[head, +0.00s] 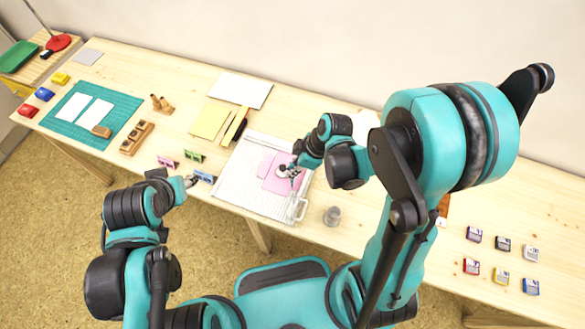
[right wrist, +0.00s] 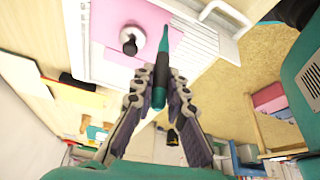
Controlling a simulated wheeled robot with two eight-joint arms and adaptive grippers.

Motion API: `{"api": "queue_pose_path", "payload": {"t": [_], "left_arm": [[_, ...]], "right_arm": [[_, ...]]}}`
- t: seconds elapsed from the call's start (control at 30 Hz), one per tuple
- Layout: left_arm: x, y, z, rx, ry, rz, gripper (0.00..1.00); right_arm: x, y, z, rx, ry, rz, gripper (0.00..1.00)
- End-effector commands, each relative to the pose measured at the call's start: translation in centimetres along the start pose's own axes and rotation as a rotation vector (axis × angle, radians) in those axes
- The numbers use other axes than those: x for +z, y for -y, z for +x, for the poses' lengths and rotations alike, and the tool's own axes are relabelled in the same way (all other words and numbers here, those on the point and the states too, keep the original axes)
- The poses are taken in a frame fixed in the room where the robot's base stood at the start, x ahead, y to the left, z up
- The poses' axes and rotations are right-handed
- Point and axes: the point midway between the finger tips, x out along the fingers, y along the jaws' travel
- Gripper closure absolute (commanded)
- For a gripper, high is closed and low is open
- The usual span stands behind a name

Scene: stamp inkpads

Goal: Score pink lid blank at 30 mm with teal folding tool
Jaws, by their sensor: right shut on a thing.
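The pink lid blank (head: 286,184) lies on a white scoring board (head: 233,187); it also shows in the right wrist view (right wrist: 112,20). A small round knobbed weight (right wrist: 131,40) sits on the pink blank. My right gripper (right wrist: 159,88) is shut on the teal folding tool (right wrist: 163,58), which has a dark grip. The tool's slim teal end points toward the blank and board; whether it touches cannot be told. In the head view my right gripper (head: 293,172) is over the blank. My left gripper (head: 192,181) is beside a small blue item; its jaws are too small to read.
Yellow card (head: 209,121) and white sheets (head: 240,90) lie behind. A green cutting mat (head: 125,108) is far left. Several coloured inkpads (head: 502,244) are right.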

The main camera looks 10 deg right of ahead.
Motion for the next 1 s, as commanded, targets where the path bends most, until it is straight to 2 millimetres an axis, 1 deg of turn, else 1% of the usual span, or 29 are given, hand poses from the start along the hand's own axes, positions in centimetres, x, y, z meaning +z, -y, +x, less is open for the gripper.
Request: {"api": "queue_pose_path", "payload": {"t": [1.0], "left_arm": [[0.68, 0.00, 0.95, 0.000, 0.000, 0.000, 0.59]], "right_arm": [[0.43, 0.01, 1.02, 0.000, 0.000, 0.000, 1.00]]}}
